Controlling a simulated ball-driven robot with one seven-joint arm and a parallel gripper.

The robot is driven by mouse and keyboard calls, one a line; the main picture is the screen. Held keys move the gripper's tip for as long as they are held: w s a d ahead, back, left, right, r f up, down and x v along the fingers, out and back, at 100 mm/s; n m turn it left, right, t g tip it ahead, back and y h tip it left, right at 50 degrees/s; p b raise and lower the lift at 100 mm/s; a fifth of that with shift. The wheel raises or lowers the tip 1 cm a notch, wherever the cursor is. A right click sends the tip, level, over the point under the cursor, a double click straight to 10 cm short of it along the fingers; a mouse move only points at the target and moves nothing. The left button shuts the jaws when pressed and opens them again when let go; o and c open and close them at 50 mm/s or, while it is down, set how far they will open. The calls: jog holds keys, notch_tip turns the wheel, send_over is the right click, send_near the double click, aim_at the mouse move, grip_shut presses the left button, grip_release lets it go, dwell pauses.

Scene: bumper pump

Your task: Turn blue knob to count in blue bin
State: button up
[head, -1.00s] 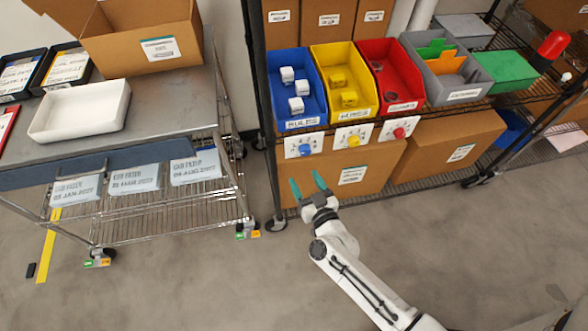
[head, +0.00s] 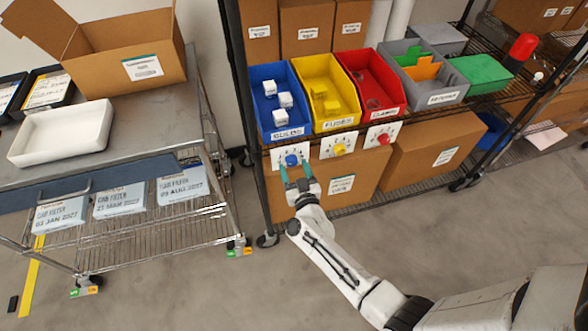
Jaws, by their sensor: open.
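The blue knob (head: 291,160) sits on a white dial card (head: 276,155) below the blue bin (head: 263,126). Marks on the card are too small to read surely.
A yellow knob (head: 339,149) and a red knob (head: 384,139) sit to the right, under the yellow bin (head: 336,122) and red bin (head: 389,106). A cardboard box (head: 372,168) stands behind my gripper. A metal cart (head: 140,236) is at left. The floor between is clear.

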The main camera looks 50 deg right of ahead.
jog(key=shift+w+d, duration=0.2)
jog(key=shift+w, duration=0.15)
jog(key=shift+c, duration=0.2)
jog(key=c, duration=1)
